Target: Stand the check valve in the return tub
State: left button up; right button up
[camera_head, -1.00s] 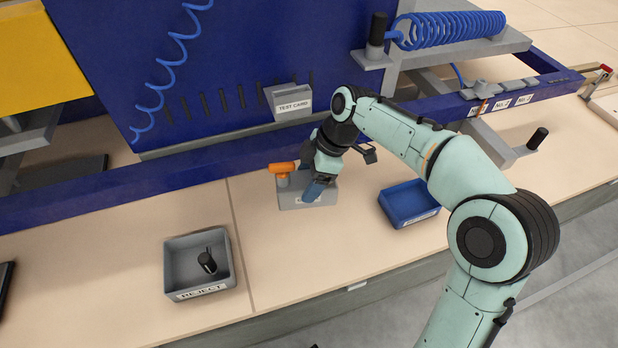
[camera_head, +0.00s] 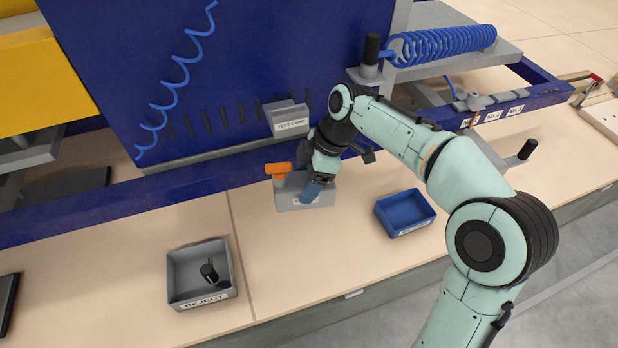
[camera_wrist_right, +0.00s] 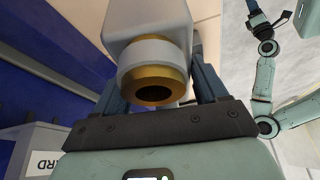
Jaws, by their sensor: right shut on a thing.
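My right gripper (camera_head: 314,190) is at the grey labelled box (camera_head: 290,203) on the bench, its fingers pointing down. In the right wrist view, its two blue fingers (camera_wrist_right: 160,90) are shut on a grey part with a brass open end (camera_wrist_right: 153,88), which looks like the check valve. In the head view the gripper hides most of this part, and I cannot tell whether it still touches the box. A blue tub (camera_head: 405,213) stands to the right, apparently empty; its label is unreadable, so I cannot confirm it is the return tub.
An orange-topped part (camera_head: 279,170) stands at the grey box, close beside my gripper. A grey REJECT bin (camera_head: 226,270) holding a black part (camera_head: 209,271) is at left. The blue trolley frame (camera_head: 150,203) runs behind. Bench between box and blue tub is clear.

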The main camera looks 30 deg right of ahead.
aim_at(404, 215)
jog(key=k+l, duration=0.1)
jog(key=l, duration=0.45)
jog(key=k+l, duration=0.1)
jog(key=l, duration=0.5)
jog(key=k+l, duration=0.1)
jog(key=l, duration=0.45)
